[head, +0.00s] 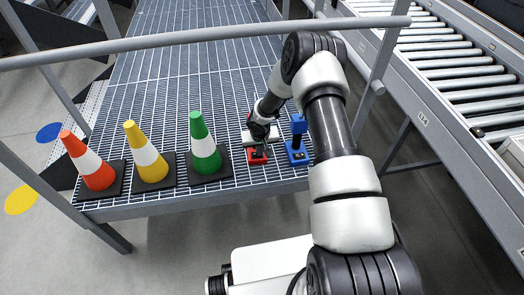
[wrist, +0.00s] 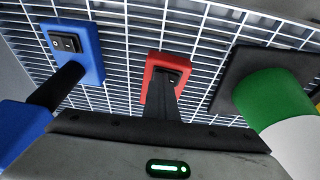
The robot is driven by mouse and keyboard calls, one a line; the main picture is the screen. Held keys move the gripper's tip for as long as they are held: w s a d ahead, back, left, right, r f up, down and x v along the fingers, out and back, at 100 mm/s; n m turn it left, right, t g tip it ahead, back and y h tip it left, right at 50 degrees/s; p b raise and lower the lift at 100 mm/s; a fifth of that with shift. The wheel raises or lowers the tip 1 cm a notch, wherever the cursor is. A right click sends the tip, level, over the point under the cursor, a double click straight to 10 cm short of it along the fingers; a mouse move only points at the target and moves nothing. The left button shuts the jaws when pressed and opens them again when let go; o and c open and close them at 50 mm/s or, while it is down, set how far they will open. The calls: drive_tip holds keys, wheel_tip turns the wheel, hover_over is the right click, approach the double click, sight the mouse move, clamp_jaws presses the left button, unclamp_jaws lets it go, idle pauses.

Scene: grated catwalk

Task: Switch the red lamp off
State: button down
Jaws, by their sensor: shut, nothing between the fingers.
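The red lamp's base (head: 257,160) stands on the grating in the head view, between the green cone and a blue lamp. In the wrist view the red base (wrist: 152,68) carries a black rocker switch (wrist: 175,76). My gripper (head: 261,150) is shut and empty, pointing down over the red base. In the wrist view its dark fingers (wrist: 164,90) reach the near edge of the switch; I cannot tell whether they touch it. The red lamp's upper part is hidden behind my gripper, so its light cannot be judged.
A blue lamp (head: 297,155) stands close on the right; its blue head also shows in the wrist view (wrist: 22,125). A green cone (head: 204,148), yellow cone (head: 148,158) and orange cone (head: 92,165) stand left. A railing (head: 200,37) crosses above; a roller conveyor (head: 455,75) is far right.

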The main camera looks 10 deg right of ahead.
drive_tip(key=shift+a, duration=0.1)
drive_tip(key=shift+r, duration=0.25)
drive_tip(key=r, duration=0.1)
drive_tip(key=r+p, duration=0.1)
drive_tip(key=r, duration=0.1)
drive_tip(key=r+p, duration=0.1)
drive_tip(key=shift+d+r, duration=0.3)
drive_tip(key=shift+r, duration=0.05)
wheel_tip(320, 180, up, 8)
drive_tip(key=s+d+p, duration=0.1)
drive_tip(key=s, duration=0.2)
drive_tip(key=shift+d, duration=0.4)
drive_tip(key=shift+r, duration=0.1)
